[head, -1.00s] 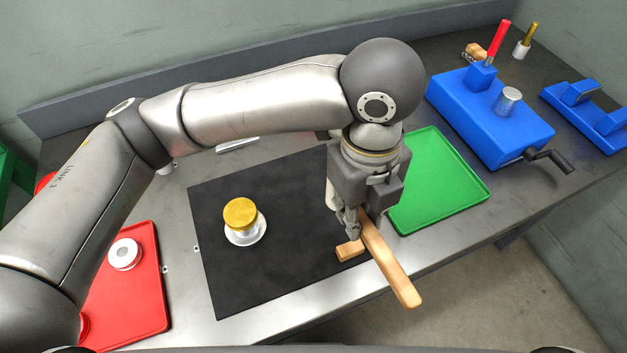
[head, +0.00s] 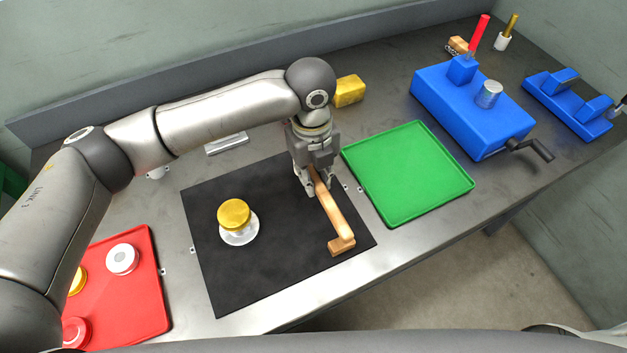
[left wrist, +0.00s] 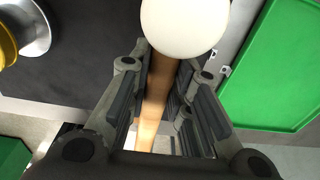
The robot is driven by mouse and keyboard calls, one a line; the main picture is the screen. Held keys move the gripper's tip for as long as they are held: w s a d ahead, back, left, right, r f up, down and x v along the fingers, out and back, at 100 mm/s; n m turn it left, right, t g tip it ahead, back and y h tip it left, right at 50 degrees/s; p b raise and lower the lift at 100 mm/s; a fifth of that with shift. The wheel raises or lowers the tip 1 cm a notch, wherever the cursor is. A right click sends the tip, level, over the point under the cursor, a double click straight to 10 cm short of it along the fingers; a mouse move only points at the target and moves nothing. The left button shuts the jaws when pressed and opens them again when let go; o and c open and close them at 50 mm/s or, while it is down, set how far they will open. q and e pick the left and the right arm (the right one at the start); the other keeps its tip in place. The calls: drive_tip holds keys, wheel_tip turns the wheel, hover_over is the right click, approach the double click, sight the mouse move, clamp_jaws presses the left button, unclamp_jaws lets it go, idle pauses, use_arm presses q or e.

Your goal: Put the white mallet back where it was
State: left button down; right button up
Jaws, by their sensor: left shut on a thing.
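My left gripper (head: 316,186) is shut on the wooden handle (head: 333,215) of the white mallet, over the right part of the black mat (head: 265,275). In the left wrist view the mallet's round white head (left wrist: 185,22) shows just beyond the fingers, with the handle (left wrist: 153,105) running between them. In the head view the white head is hidden by the gripper. The near end of the handle overlaps a small wooden block (head: 342,247) at the mat's near right; I cannot tell if they touch. My right gripper is not in view.
A gold-topped stack (head: 234,214) stands on the mat's left part. A red tray (head: 140,300) with lids lies left, a green tray (head: 410,175) right. A yellow block (head: 349,91) and blue machine (head: 465,110) stand farther back.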

use_arm(q)
drive_tip(key=f, duration=0.1)
drive_tip(key=f+p, duration=0.1)
drive_tip(key=f, duration=0.1)
drive_tip(key=shift+w+a+f, duration=0.1)
drive_tip(key=shift+w, duration=0.1)
drive_tip(key=shift+f, duration=0.1)
drive_tip(key=c, duration=1.3)
unclamp_jaws()
drive_tip(key=shift+f, duration=0.15)
wheel_tip(320, 180, up, 12)
drive_tip(key=shift+w+a+r+b, duration=0.1)
drive_tip(key=shift+w+r+b, duration=0.05)
drive_tip(key=shift+b, duration=0.85)
